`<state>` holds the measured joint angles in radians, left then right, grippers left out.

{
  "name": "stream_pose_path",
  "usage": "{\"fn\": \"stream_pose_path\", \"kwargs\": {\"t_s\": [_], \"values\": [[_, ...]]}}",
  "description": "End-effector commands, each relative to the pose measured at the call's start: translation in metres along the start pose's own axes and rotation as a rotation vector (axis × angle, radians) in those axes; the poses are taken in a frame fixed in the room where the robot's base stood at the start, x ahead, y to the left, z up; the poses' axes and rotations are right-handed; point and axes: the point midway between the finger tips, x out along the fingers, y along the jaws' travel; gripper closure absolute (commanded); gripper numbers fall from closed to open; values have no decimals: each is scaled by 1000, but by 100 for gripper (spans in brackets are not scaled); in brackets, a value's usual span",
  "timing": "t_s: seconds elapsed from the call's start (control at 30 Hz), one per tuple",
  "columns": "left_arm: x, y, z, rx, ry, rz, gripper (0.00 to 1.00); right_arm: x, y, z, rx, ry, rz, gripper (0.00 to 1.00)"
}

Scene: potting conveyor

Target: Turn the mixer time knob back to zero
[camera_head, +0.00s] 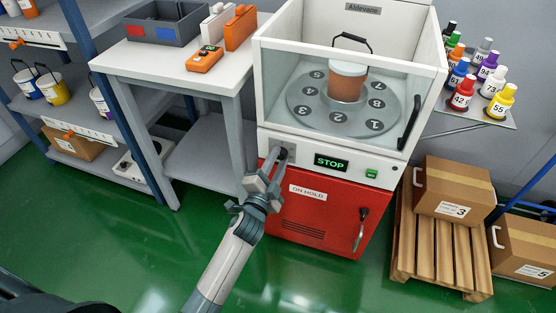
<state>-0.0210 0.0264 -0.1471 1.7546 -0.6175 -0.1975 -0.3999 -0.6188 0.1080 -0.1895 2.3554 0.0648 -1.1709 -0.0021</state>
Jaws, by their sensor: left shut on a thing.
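The mixer (327,198) is a white cabinet with a glass chamber on top and a red lower front. The mixer time knob (284,151) is a small dark knob on the panel at the left of the front. It is mostly hidden by my left gripper (280,158), which is shut on it. The knob's pointer and scale cannot be read. The display (331,163) right of it reads STOP in green. My right gripper is not in view.
Inside the chamber a bucket (347,82) stands on a numbered turntable (300,100). A white bench (150,58) stands left. Bottles crowd a shelf (455,122) at the right, above boxes (450,185) and a pallet (435,245). The green floor (130,250) in front is clear.

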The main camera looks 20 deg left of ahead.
Motion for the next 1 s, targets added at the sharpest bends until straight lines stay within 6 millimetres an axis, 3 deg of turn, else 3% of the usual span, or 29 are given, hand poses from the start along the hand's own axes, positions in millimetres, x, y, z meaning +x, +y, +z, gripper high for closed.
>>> {"fn": "stream_pose_path", "kwargs": {"t_s": [0.17, 0.2, 0.27, 0.67, 1.0], "values": [[0, 0, 1, -1, -1, 0, 94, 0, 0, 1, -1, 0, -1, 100], [0, 0, 1, -1, -1, 0, 64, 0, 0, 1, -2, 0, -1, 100], [0, 0, 0, -1, -1, 0, 53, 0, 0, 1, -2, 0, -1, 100], [-2, 0, 0, 1, 0, 1, 53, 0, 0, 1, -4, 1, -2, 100], [-37, 1, 0, 1, -1, 2, 53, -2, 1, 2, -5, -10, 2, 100]]}}
